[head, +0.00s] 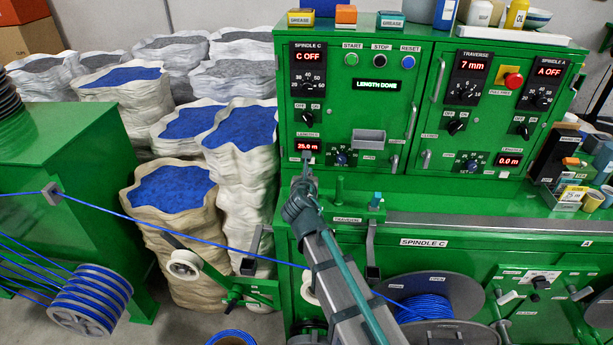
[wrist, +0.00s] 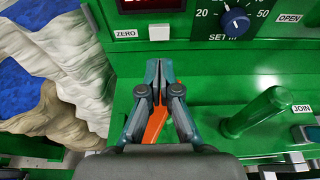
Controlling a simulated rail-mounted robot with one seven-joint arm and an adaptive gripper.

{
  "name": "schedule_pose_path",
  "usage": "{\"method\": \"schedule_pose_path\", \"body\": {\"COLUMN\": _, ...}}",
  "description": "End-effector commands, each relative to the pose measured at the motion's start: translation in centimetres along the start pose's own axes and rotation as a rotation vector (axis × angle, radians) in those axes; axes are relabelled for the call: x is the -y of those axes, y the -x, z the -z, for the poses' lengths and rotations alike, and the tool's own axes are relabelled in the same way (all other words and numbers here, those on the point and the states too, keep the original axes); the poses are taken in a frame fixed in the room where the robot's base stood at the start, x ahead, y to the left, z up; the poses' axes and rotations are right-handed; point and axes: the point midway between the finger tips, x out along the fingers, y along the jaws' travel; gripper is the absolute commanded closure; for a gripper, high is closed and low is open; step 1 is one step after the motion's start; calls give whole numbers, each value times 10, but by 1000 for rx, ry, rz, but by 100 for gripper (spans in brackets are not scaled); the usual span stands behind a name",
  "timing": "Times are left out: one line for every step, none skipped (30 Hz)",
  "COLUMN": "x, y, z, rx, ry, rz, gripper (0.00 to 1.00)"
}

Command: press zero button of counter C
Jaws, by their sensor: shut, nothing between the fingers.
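Counter C's red display (head: 308,146) reads 25.0 m, on the green panel under the spindle C dial. In the wrist view, the lower edge of a display (wrist: 150,4) shows at the top. Below it, a small white button (wrist: 159,32) sits right of a ZERO label (wrist: 125,33). My gripper (wrist: 157,64) is shut and empty, its fingertips showing just below the white button in the picture. In the head view, my gripper (head: 307,158) is right under the counter display and hides the button area. I cannot tell the gap between fingertips and panel.
A blue set dial (wrist: 235,21) is right of the button. A green lever (wrist: 257,112) stands up at the right, near a JOIN label. A blue cable (head: 150,222) runs across behind my arm toward the SPINDLE C reel (head: 455,290). Cable-filled sacks (head: 172,190) stand left.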

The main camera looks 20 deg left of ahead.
Motion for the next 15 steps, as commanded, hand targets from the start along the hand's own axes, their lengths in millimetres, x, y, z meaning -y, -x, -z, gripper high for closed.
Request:
{"method": "schedule_pose_path", "body": {"x": -1, "y": -14, "z": -3, "rx": -2, "ry": 1, "rz": 2, "gripper": 100}}
{"method": "schedule_pose_path", "body": {"x": -1, "y": -19, "z": -3, "rx": -2, "ry": 0, "rz": 2, "gripper": 100}}
{"method": "schedule_pose_path", "body": {"x": -1, "y": -27, "z": -3, "rx": -2, "ry": 0, "rz": 2, "gripper": 100}}
{"method": "schedule_pose_path", "body": {"x": -1, "y": -32, "z": -3, "rx": -1, "ry": 0, "rz": 1, "gripper": 100}}
{"method": "schedule_pose_path", "body": {"x": -1, "y": -37, "z": -3, "rx": -2, "ry": 0, "rz": 1, "gripper": 100}}
{"method": "schedule_pose_path", "body": {"x": -1, "y": -42, "z": -6, "rx": -1, "ry": 0, "rz": 1, "gripper": 100}}
{"method": "schedule_pose_path", "body": {"x": -1, "y": -46, "z": -8, "rx": -2, "ry": 0, "rz": 2, "gripper": 100}}
{"method": "schedule_pose_path", "body": {"x": 0, "y": -50, "z": -9, "rx": -2, "ry": 0, "rz": 2, "gripper": 100}}
{"method": "schedule_pose_path", "body": {"x": 0, "y": -55, "z": -10, "rx": -1, "ry": 0, "rz": 1, "gripper": 100}}
{"method": "schedule_pose_path", "body": {"x": -1, "y": -58, "z": -10, "rx": -1, "ry": 0, "rz": 1, "gripper": 100}}
{"method": "schedule_pose_path", "body": {"x": -1, "y": -60, "z": -11, "rx": -1, "ry": 0, "rz": 1, "gripper": 100}}
{"method": "schedule_pose_path", "body": {"x": 0, "y": -63, "z": -12, "rx": 0, "ry": 0, "rz": 0, "gripper": 100}}
{"method": "schedule_pose_path", "body": {"x": 0, "y": -65, "z": -12, "rx": 0, "ry": 0, "rz": 0, "gripper": 100}}
{"method": "schedule_pose_path", "body": {"x": 0, "y": -66, "z": -12, "rx": 0, "ry": -1, "rz": 0, "gripper": 100}}
{"method": "schedule_pose_path", "body": {"x": 0, "y": -68, "z": -12, "rx": 0, "ry": -1, "rz": 0, "gripper": 100}}
